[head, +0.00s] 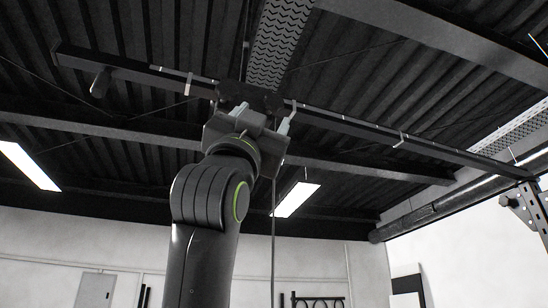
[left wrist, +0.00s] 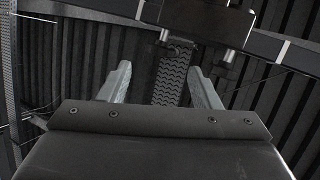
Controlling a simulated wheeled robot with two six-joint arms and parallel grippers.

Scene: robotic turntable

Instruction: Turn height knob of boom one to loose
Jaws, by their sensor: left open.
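Boom one appears to be the long dark bar (head: 345,125) running overhead across the head view, sloping down to the right. A dark block (head: 250,97) sits at its middle and shows at the top of the left wrist view (left wrist: 200,18). My left gripper (head: 265,110) is raised just below and in front of this block. Its two pale fingers stand apart, with nothing between them in the left wrist view (left wrist: 160,70). I cannot clearly make out the height knob; the gripper hides part of the block's underside. My right gripper is not in view.
A dark cylindrical piece (head: 100,83) hangs near the bar's left end. Pale clips and a thin cable (head: 273,230) hang from the bar. Ceiling beams, a perforated tray (head: 280,40) and lamps (head: 296,199) lie beyond. Open air surrounds my arm on both sides.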

